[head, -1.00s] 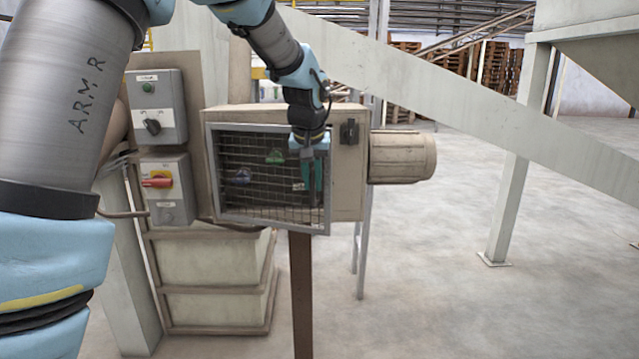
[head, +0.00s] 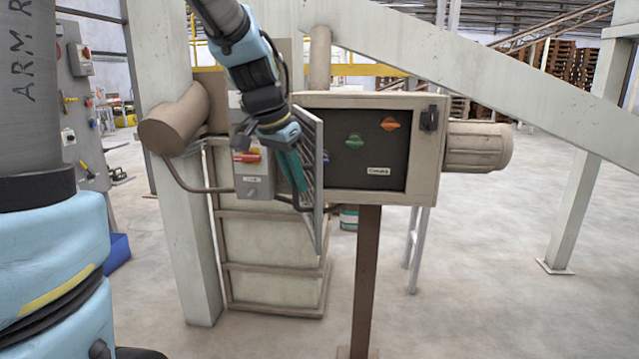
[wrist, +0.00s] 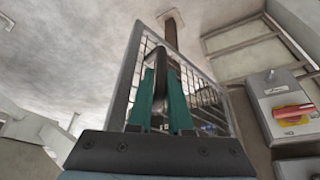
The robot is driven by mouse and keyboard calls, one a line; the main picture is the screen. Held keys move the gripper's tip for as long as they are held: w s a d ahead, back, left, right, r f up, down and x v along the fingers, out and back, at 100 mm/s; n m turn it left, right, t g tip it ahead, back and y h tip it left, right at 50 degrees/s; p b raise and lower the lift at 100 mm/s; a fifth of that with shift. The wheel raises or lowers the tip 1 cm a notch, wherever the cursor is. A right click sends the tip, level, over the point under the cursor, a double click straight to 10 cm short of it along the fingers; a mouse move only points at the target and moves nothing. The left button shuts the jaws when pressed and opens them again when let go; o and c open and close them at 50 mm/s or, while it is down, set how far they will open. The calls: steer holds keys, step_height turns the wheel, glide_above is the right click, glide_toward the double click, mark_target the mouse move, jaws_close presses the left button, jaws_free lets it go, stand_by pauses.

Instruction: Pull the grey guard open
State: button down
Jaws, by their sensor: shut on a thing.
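The grey guard (head: 317,190) is a framed wire mesh door, swung out from the left side of the beige box (head: 437,165) and seen nearly edge-on in the head view. The dark opening behind it is uncovered, showing an orange knob (head: 390,124), a green knob (head: 354,142) and a white label (head: 377,171). My gripper (head: 296,172), with teal fingers, is at the guard. In the wrist view the fingers (wrist: 163,105) are closed on a dark upright handle (wrist: 160,72), with the guard mesh (wrist: 205,98) right behind. The exact contact is partly hidden.
A grey switch box with a red handle (head: 252,172) sits close left of the guard, partly behind my arm; its red handle also shows in the wrist view (wrist: 293,111). A motor (head: 478,146) juts from the box's right. A slanted beam crosses above.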

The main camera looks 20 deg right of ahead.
steer(key=w+a+b, duration=0.1)
steer(key=w+a, duration=0.1)
steer(key=a, duration=0.4)
steer(key=shift+w+a, duration=0.15)
steer(key=shift+a, duration=0.05)
steer(key=c, duration=0.8)
jaws_free()
steer(key=shift+c, duration=0.2)
steer(key=b+v, duration=0.1)
steer(key=v, duration=0.9)
steer(key=shift+r, duration=0.35)
steer(key=shift+a, duration=0.1)
